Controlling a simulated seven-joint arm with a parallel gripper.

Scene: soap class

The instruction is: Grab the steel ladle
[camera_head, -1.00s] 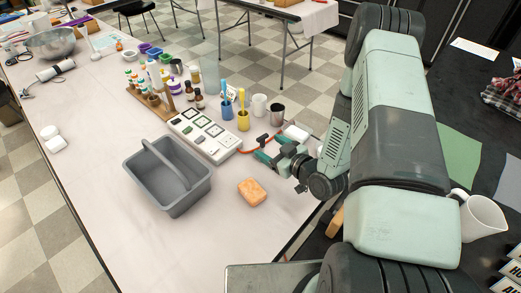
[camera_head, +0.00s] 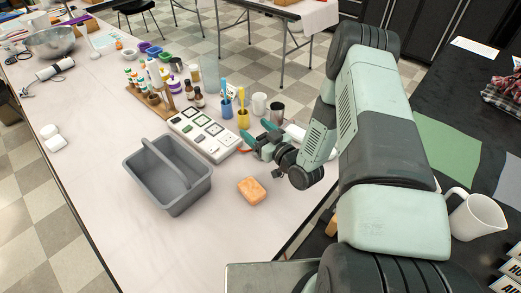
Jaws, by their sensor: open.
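I cannot make out a steel ladle for certain in the head view. A steel cup (camera_head: 275,113) stands behind my gripper, beside a white cup (camera_head: 259,104). My gripper (camera_head: 253,143) is open, its teal fingers above the table near the right end of a white panel (camera_head: 204,134) with several dark squares. I see nothing between the fingers, though they are small here. Part of the table behind the gripper and arm is hidden.
An orange sponge (camera_head: 252,190) lies in front of my gripper. A grey caddy (camera_head: 170,178) stands to its left. Blue (camera_head: 227,107) and yellow (camera_head: 243,119) cups holding brushes stand behind. A metal bowl (camera_head: 50,42) is far left. The table's front left is clear.

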